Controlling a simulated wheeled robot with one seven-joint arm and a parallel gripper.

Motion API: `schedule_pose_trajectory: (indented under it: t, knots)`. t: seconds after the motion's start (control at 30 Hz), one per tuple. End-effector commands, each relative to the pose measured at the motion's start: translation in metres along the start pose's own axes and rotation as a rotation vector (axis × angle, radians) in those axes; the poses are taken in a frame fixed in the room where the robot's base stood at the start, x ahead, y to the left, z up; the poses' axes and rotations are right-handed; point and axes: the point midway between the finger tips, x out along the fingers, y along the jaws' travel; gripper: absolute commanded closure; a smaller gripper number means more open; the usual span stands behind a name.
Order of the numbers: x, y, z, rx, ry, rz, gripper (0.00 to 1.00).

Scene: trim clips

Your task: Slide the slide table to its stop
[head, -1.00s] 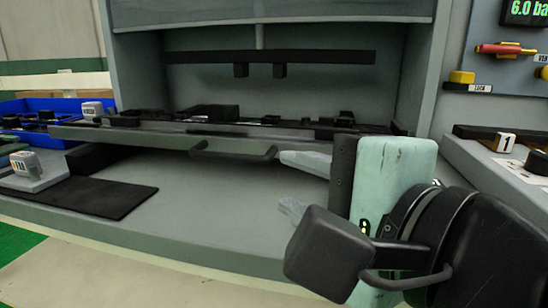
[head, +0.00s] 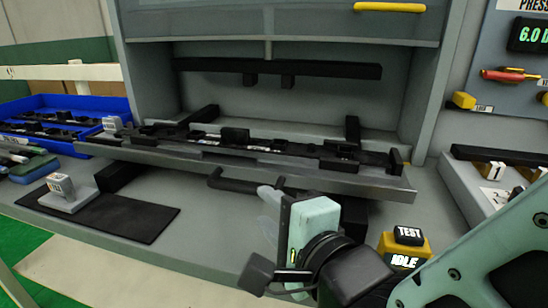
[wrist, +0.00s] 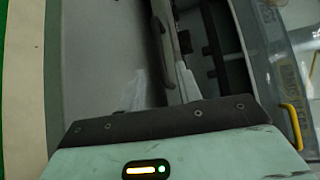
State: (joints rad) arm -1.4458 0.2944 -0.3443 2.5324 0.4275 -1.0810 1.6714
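The slide table (head: 380,187) is a grey metal tray carrying a long black fixture. In the head view it juts forward from the bench opening, with dark rails visible behind it. Its black bar handle (head: 235,186) hangs under the front edge and also shows in the wrist view (wrist: 167,45). My gripper (head: 271,204) is just in front of the handle's right end, with pale translucent fingers. In the wrist view the fingers (wrist: 160,88) stand apart, with the handle near the gap between them. Whether they touch the handle I cannot tell.
A black mat (head: 125,217) with a grey labelled block (head: 62,190) lies left, near a blue bin (head: 75,104). A black bar (head: 330,70) crosses above the table. The bench front-left of my gripper is clear.

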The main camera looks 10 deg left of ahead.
Motion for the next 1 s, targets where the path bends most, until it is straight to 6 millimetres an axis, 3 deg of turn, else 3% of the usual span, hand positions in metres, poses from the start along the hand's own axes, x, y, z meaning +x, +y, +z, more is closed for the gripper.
schedule_pose_trajectory:
  t: [0.2, 0.4, 0.6, 0.87, 1.0]
  knots:
    - [0.045, 0.0, 0.0, -0.001, 0.001, -0.001, 0.66]
    - [0.074, 0.0, 0.0, -0.001, 0.001, -0.001, 0.66]
    - [0.086, 0.0, 0.0, 0.0, 0.0, 0.0, 0.66]
    - [0.087, 0.0, 0.0, 0.0, 0.0, 0.001, 0.66]
    - [0.087, 0.0, 0.0, 0.0, 0.0, 0.0, 1.0]
